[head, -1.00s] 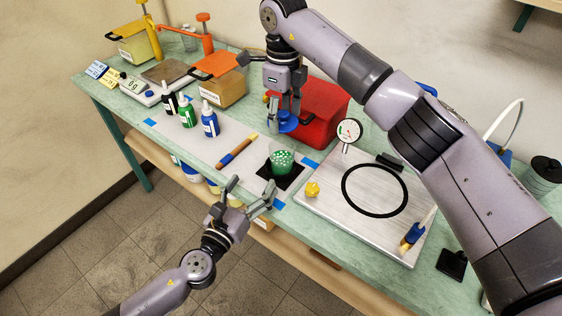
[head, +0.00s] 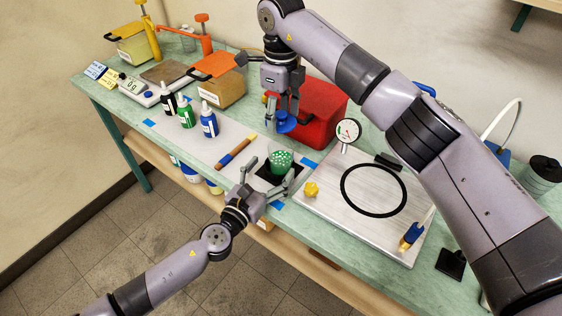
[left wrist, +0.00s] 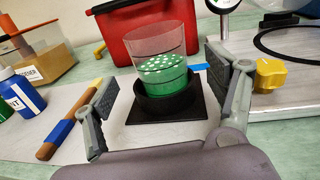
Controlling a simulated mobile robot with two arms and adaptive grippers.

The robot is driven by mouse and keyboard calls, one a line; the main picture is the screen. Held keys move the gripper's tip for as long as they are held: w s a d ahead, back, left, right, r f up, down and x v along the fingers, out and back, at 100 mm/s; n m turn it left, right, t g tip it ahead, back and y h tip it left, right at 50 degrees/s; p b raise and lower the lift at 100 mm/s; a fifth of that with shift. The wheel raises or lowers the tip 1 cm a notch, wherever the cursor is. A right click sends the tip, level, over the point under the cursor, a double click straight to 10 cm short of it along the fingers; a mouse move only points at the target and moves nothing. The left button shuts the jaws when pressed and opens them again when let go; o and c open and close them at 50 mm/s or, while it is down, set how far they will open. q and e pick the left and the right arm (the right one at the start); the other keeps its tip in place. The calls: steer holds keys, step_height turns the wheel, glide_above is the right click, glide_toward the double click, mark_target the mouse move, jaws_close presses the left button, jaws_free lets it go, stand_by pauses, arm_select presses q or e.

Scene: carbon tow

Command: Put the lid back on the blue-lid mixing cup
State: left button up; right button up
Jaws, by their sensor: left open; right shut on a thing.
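The mixing cup (head: 281,161) is clear with green contents dotted with white. It stands upright and uncovered in a black square-based holder (head: 268,183) on the grey mat; the left wrist view shows the cup (left wrist: 162,70) and holder (left wrist: 165,106) clearly. My left gripper (head: 262,178) is open, its fingers apart at the front of the cup, not closed on it. In the left wrist view its fingers (left wrist: 168,98) stand on either side. My right gripper (head: 284,108) is shut on the blue lid (head: 285,123), holding it in the air above and behind the cup.
A red bin (head: 318,112) stands behind the cup. A brush (head: 236,152) and several bottles (head: 209,122) are to the left. On the right are a metal plate (head: 330,205) with a black ring (head: 374,190), a dial gauge (head: 345,132) and a yellow knob (head: 312,189).

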mark_target(276, 165)
arm_select(q)
steer(key=x, duration=0.5)
steer(key=shift+w+d, duration=0.15)
steer(key=shift+w, duration=0.15)
steer(key=c, duration=1.8)
steer(key=shift+c, duration=0.2)
arm_select(e)
steer(key=shift+f, duration=2.5)
steer(key=shift+f, duration=0.9)
steer(key=shift+f, duration=0.55)
steer(key=o, duration=0.8)
steer(key=shift+c, duration=0.2)
